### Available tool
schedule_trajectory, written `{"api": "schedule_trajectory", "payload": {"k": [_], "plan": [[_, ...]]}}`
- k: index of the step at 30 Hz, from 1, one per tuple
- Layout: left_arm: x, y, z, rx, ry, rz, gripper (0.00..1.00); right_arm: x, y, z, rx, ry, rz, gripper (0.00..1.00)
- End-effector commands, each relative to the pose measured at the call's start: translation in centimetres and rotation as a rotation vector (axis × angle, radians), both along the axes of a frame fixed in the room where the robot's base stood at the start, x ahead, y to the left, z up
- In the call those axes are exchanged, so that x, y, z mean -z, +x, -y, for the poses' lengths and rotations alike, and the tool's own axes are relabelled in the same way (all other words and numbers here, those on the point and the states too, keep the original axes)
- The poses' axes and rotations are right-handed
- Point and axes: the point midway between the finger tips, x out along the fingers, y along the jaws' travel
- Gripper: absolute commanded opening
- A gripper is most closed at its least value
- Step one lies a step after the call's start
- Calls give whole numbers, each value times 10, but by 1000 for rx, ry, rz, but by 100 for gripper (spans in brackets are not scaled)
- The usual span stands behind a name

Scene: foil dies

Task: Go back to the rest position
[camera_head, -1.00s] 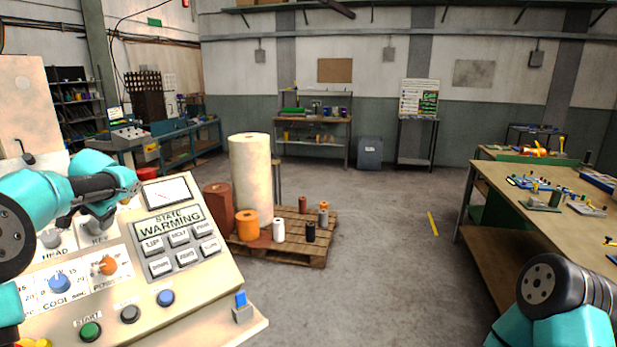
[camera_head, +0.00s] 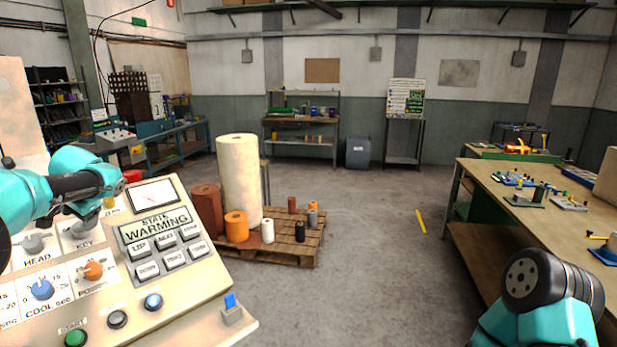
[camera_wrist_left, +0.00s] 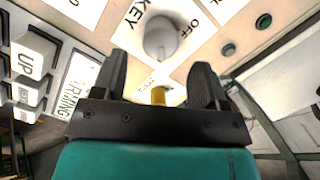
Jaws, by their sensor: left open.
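My left gripper (camera_wrist_left: 160,82) is open and empty in the left wrist view. Its two dark fingers stand apart in front of the control panel, with the grey KEY knob (camera_wrist_left: 160,38) beyond them and a yellow piece (camera_wrist_left: 158,96) showing between them. In the head view my left arm (camera_head: 75,182) reaches in from the left over the upper part of the panel (camera_head: 190,312); its fingertips are hard to make out there. The panel's display reads STATE WARMING (camera_head: 155,224). My right arm (camera_head: 545,290) shows at the lower right, its gripper out of view.
A wooden pallet (camera_head: 290,252) with a tall cream roll (camera_head: 239,180) and several spools stands behind the panel. A workbench (camera_head: 480,200) with small fixtures is on the right, close to my right arm.

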Motion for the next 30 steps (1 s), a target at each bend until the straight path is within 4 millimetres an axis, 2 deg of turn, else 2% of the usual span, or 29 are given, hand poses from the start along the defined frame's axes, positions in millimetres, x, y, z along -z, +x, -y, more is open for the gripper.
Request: {"api": "schedule_trajectory", "payload": {"k": [23, 24, 30], "plan": [[-104, -28, 58, 3, 1, 3, 67, 0, 0, 0, 0, 0, 0, 43], [-94, -26, 52, 0, 0, -4, 67, 0, 0, 0, 0, 0, 0, 43], [-66, -19, 36, -1, -1, -3, 67, 0, 0, 0, 0, 0, 0, 43]]}}
